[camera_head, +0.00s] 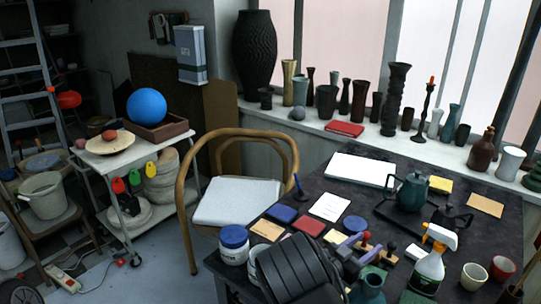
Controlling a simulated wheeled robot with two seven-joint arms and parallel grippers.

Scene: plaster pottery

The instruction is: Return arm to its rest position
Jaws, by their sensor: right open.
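My right arm, dark and ribbed, comes in at the bottom middle over the front of the dark work table (400,166). My left gripper is not in view.
A white jar with a blue lid (234,244) stands left of my right arm. A spray bottle (431,262) and cups (473,276) stand to its right. A dark teapot (411,192) is farther back. A wooden chair (237,200) is at the table's left.

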